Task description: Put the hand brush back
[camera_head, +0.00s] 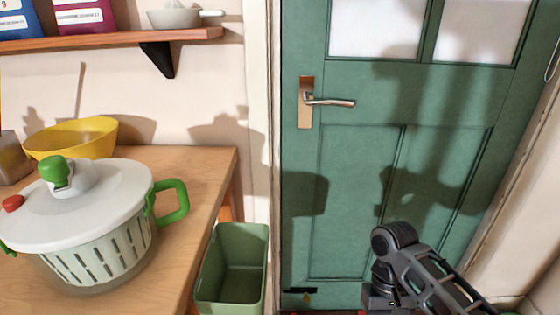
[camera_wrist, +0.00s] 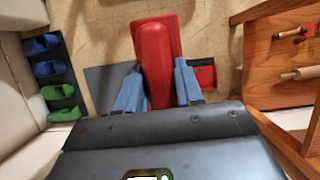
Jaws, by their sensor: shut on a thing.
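In the wrist view my gripper (camera_wrist: 158,87) has its two blue fingers shut on a red object, which looks like the hand brush (camera_wrist: 157,45). Its narrower part lies between the fingers and a wider red part shows beyond them. The brush is above the floor; its bristles cannot be seen. In the head view only part of my arm shows at lower right, and neither the gripper nor the brush is clearly visible there.
A green door (camera_head: 345,160) is shut. A green bin (camera_head: 235,270) stands beside the wooden counter (camera_head: 200,165) with a salad spinner (camera_head: 95,220). A dark rack (camera_wrist: 50,70) with coloured slippers and a wooden shelf unit (camera_wrist: 258,70) flank a grey mat (camera_wrist: 100,80) on the floor.

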